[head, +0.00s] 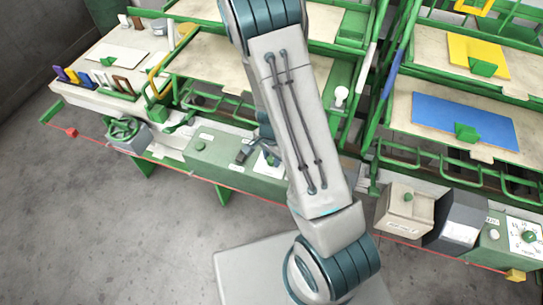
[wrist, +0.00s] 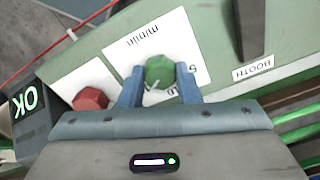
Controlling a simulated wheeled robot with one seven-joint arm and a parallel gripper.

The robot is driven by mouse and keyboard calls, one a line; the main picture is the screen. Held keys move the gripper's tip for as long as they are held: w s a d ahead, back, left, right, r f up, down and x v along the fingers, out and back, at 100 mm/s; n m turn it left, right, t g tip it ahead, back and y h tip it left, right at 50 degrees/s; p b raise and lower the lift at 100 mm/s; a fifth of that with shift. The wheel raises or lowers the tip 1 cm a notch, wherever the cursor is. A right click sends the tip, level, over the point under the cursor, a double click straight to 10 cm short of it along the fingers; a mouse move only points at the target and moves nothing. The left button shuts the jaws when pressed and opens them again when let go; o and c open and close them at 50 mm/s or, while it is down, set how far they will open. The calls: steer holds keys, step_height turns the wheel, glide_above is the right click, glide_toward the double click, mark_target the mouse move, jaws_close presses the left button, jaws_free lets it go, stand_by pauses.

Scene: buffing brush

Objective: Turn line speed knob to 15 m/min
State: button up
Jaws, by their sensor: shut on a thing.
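The green knob (wrist: 160,71) sits on a white dial plate (wrist: 128,52) marked m/min in the wrist view. My gripper (wrist: 160,76) has its two blue fingers on either side of the knob, shut on it. A small white pointer mark shows on the knob's lower left. Most dial figures are hidden behind the fingers and palm, so the speed it points at cannot be read. In the head view, the dial plate (head: 266,161) shows partly on the green front panel (head: 213,148); my arm hides the rest, including the knob.
A red knob (wrist: 91,98) and a lit OK display (wrist: 29,101) sit left of the dial. A BOOTH label (wrist: 253,68) and a dark bar (wrist: 256,25) are to the right. In the head view, a red line (head: 200,178) runs along the front; grey floor is clear.

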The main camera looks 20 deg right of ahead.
steer(key=shift+w, duration=0.1)
steer(key=o, duration=1)
steer(key=shift+r, duration=0.1)
step_height(320, 180, up, 14)
steer(key=shift+f+p, duration=0.15)
steer(key=shift+p, duration=0.55)
step_height(320, 180, up, 11)
steer(key=n+t+y, duration=0.2)
steer(key=n, duration=0.4)
glide_above(271, 159)
steer(key=s+a, duration=0.1)
steer(key=s, duration=0.5)
steer(key=s+r+n, duration=0.2)
steer(key=s+r+n+t+h, duration=0.1)
steer(key=s+r, duration=0.2)
steer(key=s+d+r+n+h, duration=0.1)
steer(key=s+r+n, duration=0.1)
steer(key=s, duration=0.1)
steer(key=shift+s+r+n+t, duration=0.25)
steer(key=shift+r+n+t, duration=0.05)
steer(key=shift+r+t, duration=0.1)
